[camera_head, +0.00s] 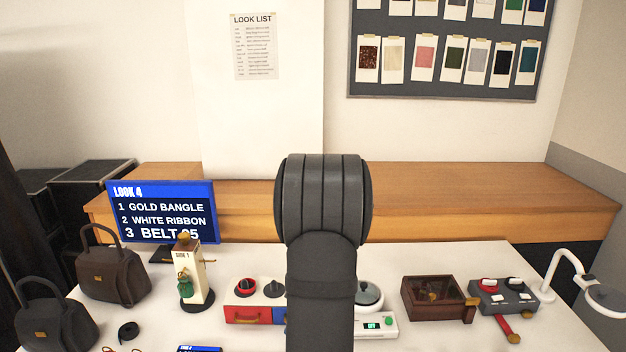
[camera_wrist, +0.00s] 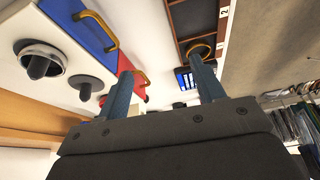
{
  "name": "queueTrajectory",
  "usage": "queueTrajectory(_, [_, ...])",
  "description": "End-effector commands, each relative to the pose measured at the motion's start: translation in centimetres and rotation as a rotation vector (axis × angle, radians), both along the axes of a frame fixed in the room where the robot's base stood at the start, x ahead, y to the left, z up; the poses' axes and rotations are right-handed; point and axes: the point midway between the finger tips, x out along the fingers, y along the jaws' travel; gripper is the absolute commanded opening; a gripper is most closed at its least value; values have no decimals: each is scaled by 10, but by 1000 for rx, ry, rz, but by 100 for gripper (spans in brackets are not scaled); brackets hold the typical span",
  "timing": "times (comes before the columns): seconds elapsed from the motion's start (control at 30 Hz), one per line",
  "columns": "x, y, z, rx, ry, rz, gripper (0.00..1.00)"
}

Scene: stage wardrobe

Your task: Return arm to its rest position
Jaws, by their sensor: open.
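My arm (camera_head: 321,250) rises in the middle of the head view as dark grey links, and it hides part of the table behind it. My gripper is hidden in the head view. In the wrist view my gripper (camera_wrist: 162,80) shows two blue-grey fingers set wide apart, with nothing visible between them. Past the fingers is a red and blue drawer box (camera_wrist: 88,22) with gold handles. A brown compartment tray (camera_wrist: 172,30) marked 1 and 2 holds a gold ring (camera_wrist: 199,48), which appears just beyond the right fingertip.
On the white table are dark handbags (camera_head: 112,278), a bust stand (camera_head: 197,280), a red and blue box (camera_head: 243,313), a scale (camera_head: 378,325), a brown wooden box (camera_head: 433,300) and a grey switch unit (camera_head: 503,297). A screen (camera_head: 165,212) stands at back left. A white lamp (camera_head: 566,255) stands at right.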

Motion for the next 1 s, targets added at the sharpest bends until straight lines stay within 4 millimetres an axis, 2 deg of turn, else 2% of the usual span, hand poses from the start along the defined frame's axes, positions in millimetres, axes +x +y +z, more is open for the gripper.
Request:
queueTrajectory(0.4, [33,-11,11,1,-2,-362,62])
queueTrajectory(1.0, [71,-22,26,0,-3,-776,62])
